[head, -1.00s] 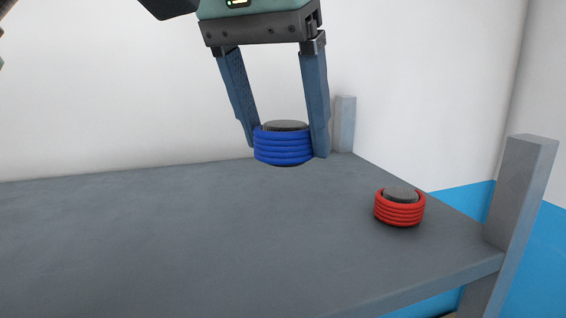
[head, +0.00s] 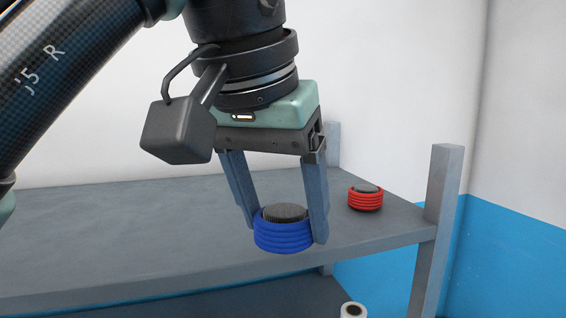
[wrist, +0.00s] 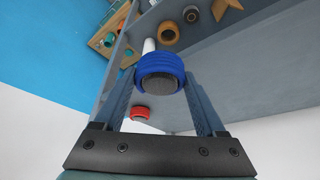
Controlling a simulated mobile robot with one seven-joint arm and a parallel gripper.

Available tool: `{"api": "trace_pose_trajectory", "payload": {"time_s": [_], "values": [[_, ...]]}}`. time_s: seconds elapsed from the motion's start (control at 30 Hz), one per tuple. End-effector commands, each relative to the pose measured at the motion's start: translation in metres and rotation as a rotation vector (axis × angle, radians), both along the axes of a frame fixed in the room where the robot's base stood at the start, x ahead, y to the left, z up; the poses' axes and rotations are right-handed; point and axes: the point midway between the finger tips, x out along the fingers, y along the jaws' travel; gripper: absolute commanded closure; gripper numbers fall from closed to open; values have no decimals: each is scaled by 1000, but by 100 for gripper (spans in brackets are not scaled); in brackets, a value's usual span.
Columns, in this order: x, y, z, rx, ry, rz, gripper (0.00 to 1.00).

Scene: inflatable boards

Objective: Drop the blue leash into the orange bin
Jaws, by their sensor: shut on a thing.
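The blue leash (head: 283,236) is a coiled blue ring with a dark grey ribbed core. My gripper (head: 282,222) is shut on it, one finger on each side, and holds it up in front of the grey shelf. In the wrist view the blue leash (wrist: 160,68) sits between the fingertips of my gripper (wrist: 160,85). I do not see an orange bin that I can make out in the head view.
A red coil (head: 365,197) lies on the grey shelf (head: 120,225) near its right post (head: 437,200). A white roll (head: 352,311) shows on a lower level. In the wrist view, a wooden holder (wrist: 108,38) and several round items lie beyond the leash.

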Motion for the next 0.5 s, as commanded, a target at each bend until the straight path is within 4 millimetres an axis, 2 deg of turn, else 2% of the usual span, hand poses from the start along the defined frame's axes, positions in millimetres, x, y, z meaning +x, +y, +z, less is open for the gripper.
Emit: {"api": "trace_pose_trajectory", "payload": {"time_s": [0.5], "values": [[-32,-1,-181,-7,4,142,86]]}}
